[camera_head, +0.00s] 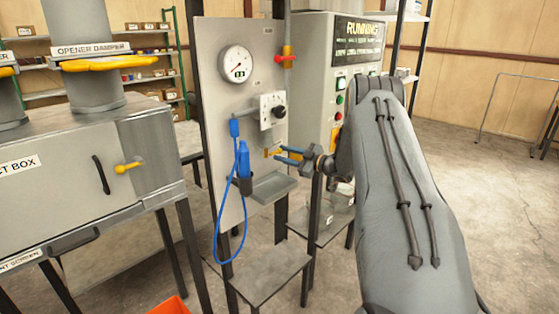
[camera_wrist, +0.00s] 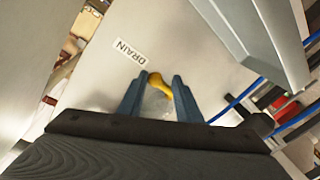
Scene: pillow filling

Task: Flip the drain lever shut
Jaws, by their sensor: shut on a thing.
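The drain lever is a small yellow handle (camera_wrist: 158,84) on the grey panel, beside a white label (camera_wrist: 129,51) reading DRAIN in the wrist view. My gripper (camera_wrist: 159,92) has its two blue fingers on either side of the lever and is shut on it. In the head view my gripper (camera_head: 284,155) reaches in from the right to the panel (camera_head: 215,90), and a little yellow of the lever (camera_head: 269,153) shows by the fingertips. The lever's pivot is hard to make out.
A blue tool with a hose (camera_head: 244,160) hangs left of my gripper. A grey shelf (camera_head: 274,187) juts out just below. A control cabinet (camera_head: 312,60) stands behind.

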